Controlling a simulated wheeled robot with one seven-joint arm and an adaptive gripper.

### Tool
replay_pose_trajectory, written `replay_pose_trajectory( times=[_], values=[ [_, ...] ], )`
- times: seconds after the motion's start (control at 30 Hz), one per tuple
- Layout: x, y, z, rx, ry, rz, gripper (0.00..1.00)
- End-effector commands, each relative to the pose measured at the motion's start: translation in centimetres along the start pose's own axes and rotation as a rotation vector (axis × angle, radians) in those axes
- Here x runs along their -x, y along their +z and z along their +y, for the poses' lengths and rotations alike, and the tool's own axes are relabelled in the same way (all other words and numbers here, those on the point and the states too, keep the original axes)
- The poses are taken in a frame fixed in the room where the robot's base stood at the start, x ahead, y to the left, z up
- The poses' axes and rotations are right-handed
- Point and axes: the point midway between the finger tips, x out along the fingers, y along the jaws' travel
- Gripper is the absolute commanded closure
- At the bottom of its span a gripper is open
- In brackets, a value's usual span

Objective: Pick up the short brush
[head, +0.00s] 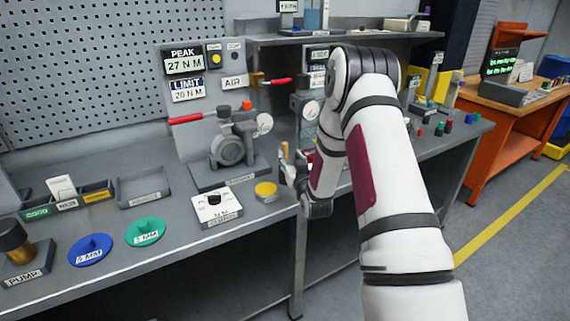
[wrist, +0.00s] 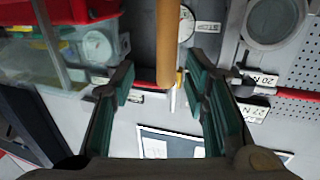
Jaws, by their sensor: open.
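A tan wooden handle, apparently the short brush (wrist: 167,40), stands between the open fingers of my gripper (wrist: 160,72) in the wrist view. It runs from the top edge down to about fingertip level, with gaps visible on both sides. Its bristles are not visible. In the head view a small tan upright piece (head: 285,151), probably the same brush, shows just left of my forearm. My gripper (head: 287,172) is near it at the bench edge, mostly hidden by my arm.
A valve actuator (head: 228,150) with a red handle stands left of my gripper. A white control box (head: 213,208) and a yellow round piece (head: 266,190) lie nearer the front. A red bin (wrist: 85,12) shows in the wrist view. A second bench with gauges is behind my arm.

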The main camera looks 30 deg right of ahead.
Motion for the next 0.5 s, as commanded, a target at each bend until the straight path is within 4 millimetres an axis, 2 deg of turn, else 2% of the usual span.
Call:
replay_pose_trajectory(
  times=[0.3, 0.5],
  values=[
    [-4.1, 0.0, -0.7, 0.0, 0.0, 0.001, 0.58],
    [-5.0, 0.0, -0.7, 0.0, 0.0, -0.001, 0.58]
  ],
)
